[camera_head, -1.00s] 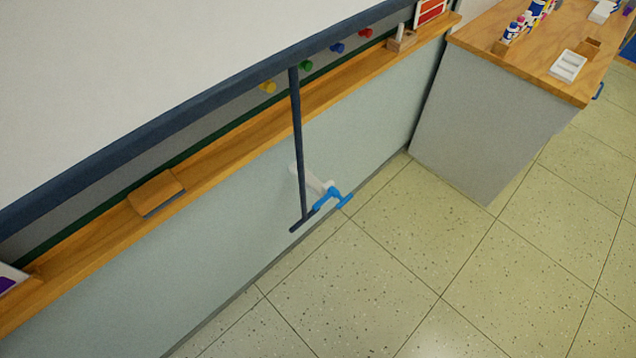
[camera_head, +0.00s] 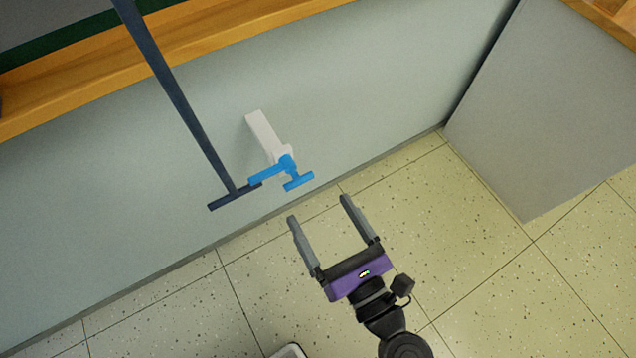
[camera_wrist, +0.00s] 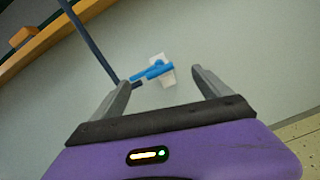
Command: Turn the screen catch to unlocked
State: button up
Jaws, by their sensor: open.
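The screen catch (camera_head: 286,167) is a blue piece with a small T-shaped handle, mounted on a white bracket (camera_head: 263,134) that stands out from the pale wall. Its blue arm reaches left to the crossbar (camera_head: 230,197) at the lower end of the screen's dark pull rod (camera_head: 178,92), and seems to touch it. My gripper (camera_head: 318,208) is open and empty, below and to the right of the catch and apart from it. In the wrist view the catch (camera_wrist: 154,71) lies beyond and between the fingers of my gripper (camera_wrist: 160,80).
A wooden ledge (camera_head: 60,98) runs along the wall above the catch. A grey cabinet side (camera_head: 545,105) stands to the right.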

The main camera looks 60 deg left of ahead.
aim_at(299, 180)
jog(key=shift+n+g, duration=0.3)
jog(key=shift+n, duration=0.3)
jog(key=shift+w+a+f+b, duration=0.1)
jog(key=shift+a+f, duration=0.05)
jog(key=shift+a, duration=1.35)
jog(key=shift+w+a+f+b, duration=0.1)
jog(key=shift+a+b, duration=0.05)
jog(key=shift+a, duration=1.35)
jog(key=shift+w+a+f+b, duration=0.1)
jog(key=shift+a+f, duration=0.05)
jog(key=shift+a, duration=1.35)
grip_shut()
